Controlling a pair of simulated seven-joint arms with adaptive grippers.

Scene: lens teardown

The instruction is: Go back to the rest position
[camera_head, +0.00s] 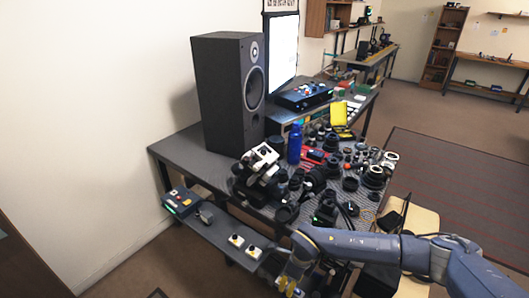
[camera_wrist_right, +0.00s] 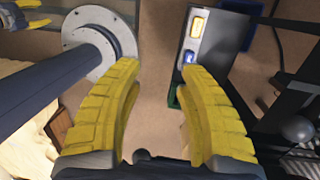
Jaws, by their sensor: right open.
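My right gripper (camera_head: 290,285) hangs low at the bottom of the head view, in front of the workbench's near edge, with its arm coming in from the right. In the right wrist view, its two yellow fingers (camera_wrist_right: 159,70) are spread apart with nothing between them, and brown floor shows beyond. My left gripper is not in the head view.
The workbench (camera_head: 184,152) holds a black speaker (camera_head: 229,92), a blue bottle (camera_head: 294,143) and many lenses and camera parts. A lower shelf (camera_head: 215,232) with small boxes juts out at the front left. A pale wooden stool or chair (camera_head: 424,226) stands at the right.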

